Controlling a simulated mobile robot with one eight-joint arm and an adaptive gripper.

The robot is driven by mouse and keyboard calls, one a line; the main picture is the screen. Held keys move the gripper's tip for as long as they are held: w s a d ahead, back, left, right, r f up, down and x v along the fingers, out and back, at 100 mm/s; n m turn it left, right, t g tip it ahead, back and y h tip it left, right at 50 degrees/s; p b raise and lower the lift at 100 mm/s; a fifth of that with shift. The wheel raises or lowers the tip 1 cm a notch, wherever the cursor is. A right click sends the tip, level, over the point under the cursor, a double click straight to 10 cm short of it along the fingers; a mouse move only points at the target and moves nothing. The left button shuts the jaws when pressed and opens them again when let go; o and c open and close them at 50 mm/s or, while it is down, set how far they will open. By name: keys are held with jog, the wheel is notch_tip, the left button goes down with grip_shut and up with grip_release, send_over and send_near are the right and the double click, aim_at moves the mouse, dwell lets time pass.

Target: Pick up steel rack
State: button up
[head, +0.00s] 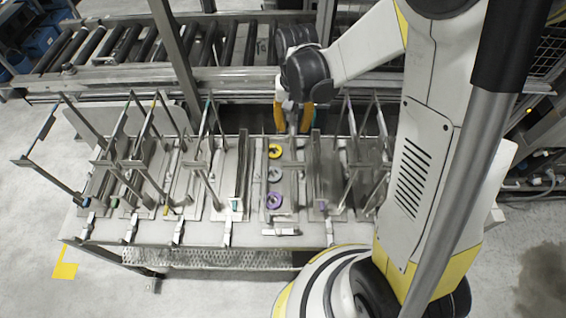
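Several steel racks with upright bar frames stand in a row on the table; one is at the left (140,165) and another at the right (378,165). My gripper (293,127) points down over the far end of the rack in the middle right (293,185), its orange fingers set apart. A narrow grey metal piece shows between the fingers; whether they touch it cannot be told. That middle rack's tray has a yellow ring (275,152), a grey ring (274,174) and a purple ring (274,200). My wrist hides part of its far end.
The table (200,232) has a row of small metal clamps along its front edge. A roller conveyor (130,45) and a grey post (172,55) stand behind it. Neighbouring racks stand close on both sides of my gripper.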

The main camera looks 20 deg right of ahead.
grip_shut()
